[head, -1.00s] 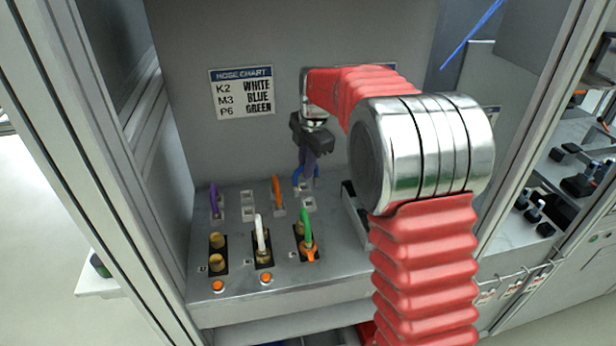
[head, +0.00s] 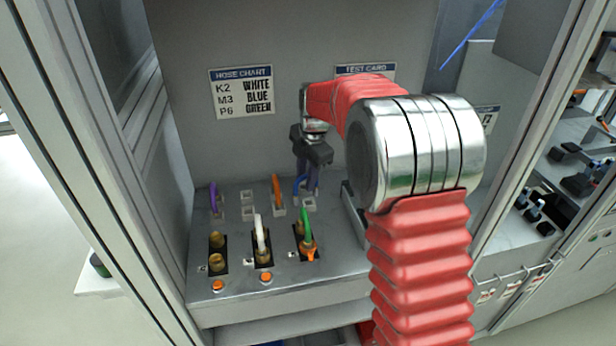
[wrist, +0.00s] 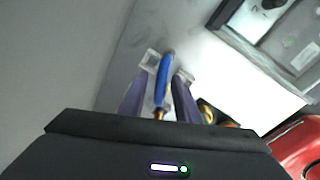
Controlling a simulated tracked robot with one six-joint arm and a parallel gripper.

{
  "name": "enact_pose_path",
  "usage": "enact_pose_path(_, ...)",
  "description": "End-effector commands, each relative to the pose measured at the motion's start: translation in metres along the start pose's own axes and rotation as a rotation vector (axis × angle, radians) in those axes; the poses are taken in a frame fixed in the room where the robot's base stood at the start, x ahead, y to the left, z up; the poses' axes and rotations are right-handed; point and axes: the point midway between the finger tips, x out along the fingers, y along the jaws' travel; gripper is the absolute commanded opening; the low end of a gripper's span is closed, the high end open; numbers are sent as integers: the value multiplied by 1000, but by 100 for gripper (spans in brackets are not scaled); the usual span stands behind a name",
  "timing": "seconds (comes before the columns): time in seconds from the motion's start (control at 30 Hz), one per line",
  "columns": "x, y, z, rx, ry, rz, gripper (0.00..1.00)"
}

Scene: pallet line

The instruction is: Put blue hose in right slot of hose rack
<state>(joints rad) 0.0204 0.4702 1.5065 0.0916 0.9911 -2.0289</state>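The blue hose (wrist: 165,70) stands between my gripper's two purple fingers in the wrist view, running down between two pale blocks of the hose rack's right slot (wrist: 184,76). My gripper (wrist: 158,88) looks open, its fingers apart on either side of the hose with a gap on the hose's left. In the head view my gripper (head: 307,186) points down at the right end of the hose rack (head: 248,212), and the blue hose (head: 297,184) shows beside the fingers. Whether the hose is fully seated is hidden by the fingers.
A purple hose (head: 214,199) and an orange hose (head: 277,188) stand in other rack slots. In front, a white hose (head: 260,232) and a green hose (head: 306,226) stand at brass ports. A hose chart (head: 241,93) hangs on the back wall. A grey tray edge (head: 352,212) lies right.

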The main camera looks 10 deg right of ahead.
Motion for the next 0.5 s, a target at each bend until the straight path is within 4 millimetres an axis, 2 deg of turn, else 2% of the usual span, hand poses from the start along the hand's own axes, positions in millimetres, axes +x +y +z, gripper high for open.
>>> enact_pose_path(0.27,-3,1,0,0,0,1,30)
enact_pose_path(0.5,-28,1,0,0,-2,4,30)
